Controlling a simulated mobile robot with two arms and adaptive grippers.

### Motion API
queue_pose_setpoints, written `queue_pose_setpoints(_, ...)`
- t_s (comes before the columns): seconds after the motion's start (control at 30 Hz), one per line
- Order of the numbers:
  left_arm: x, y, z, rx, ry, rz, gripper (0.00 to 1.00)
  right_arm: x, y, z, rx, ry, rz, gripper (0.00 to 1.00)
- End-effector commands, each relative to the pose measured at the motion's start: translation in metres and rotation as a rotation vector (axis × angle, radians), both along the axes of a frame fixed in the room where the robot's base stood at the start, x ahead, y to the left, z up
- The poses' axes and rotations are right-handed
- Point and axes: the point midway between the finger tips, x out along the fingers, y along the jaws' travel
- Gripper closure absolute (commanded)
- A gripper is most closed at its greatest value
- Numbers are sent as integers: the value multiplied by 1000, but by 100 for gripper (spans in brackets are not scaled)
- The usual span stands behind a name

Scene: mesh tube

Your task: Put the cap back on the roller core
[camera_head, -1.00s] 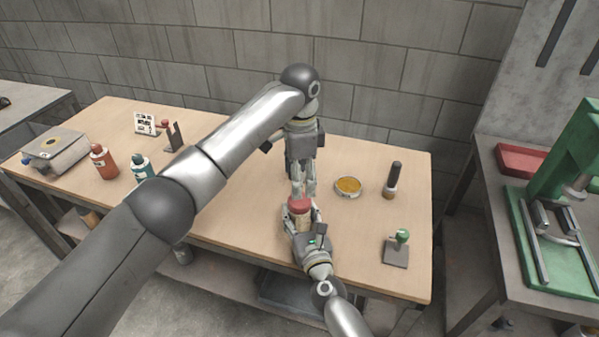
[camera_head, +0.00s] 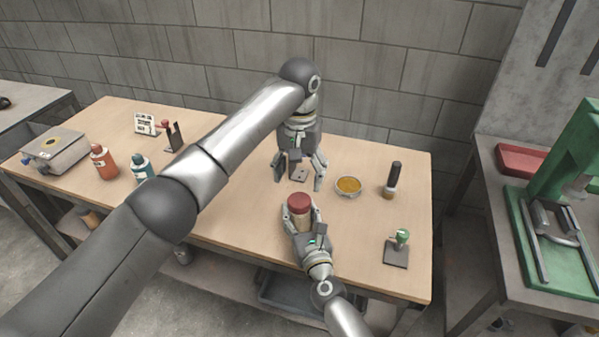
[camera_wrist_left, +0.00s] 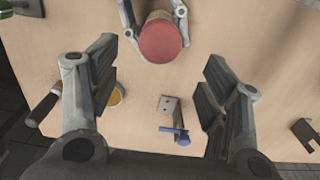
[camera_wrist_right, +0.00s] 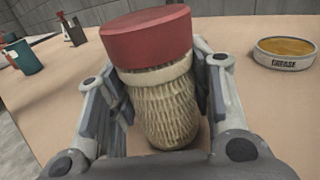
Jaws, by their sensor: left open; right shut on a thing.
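The roller core (camera_wrist_right: 165,110) is a beige mesh tube with a red cap (camera_wrist_right: 146,36) seated on its top end, seen large in the right wrist view. In the head view the red cap (camera_head: 299,201) sits above my right gripper (camera_head: 300,218), which is shut around the core. My left gripper (camera_head: 302,180) is open and empty, a little behind and above the core. In the left wrist view the red cap (camera_wrist_left: 160,41) shows beyond the spread fingers, clear of them. The lower end of the core is partly hidden by my right gripper.
A grease tin (camera_head: 348,186) lies right of my left gripper, with a dark-handled tool (camera_head: 392,180) farther right. Bottles (camera_head: 103,162) stand at left.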

Motion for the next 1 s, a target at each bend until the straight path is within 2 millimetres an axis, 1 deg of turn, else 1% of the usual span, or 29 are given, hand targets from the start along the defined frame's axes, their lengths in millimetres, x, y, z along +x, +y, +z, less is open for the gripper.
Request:
queue_pose_setpoints(0.27,0,0,-3,0,1,-2,30,0,0,0,0,0,0,100)
queue_pose_setpoints(0.37,0,0,-11,-1,1,-2,30,0,0,0,0,0,0,100)
queue_pose_setpoints(0.6,-1,0,-49,1,3,-3,30,0,0,0,0,-1,0,100)
queue_pose_setpoints(0.7,0,0,-62,-1,1,-3,30,0,0,0,0,-1,0,100)
queue_pose_setpoints(0.83,0,0,-75,0,1,-3,30,0,0,0,0,0,0,100)
queue_pose_setpoints(1.0,0,0,-80,-1,0,-4,30,0,0,0,0,0,0,100)
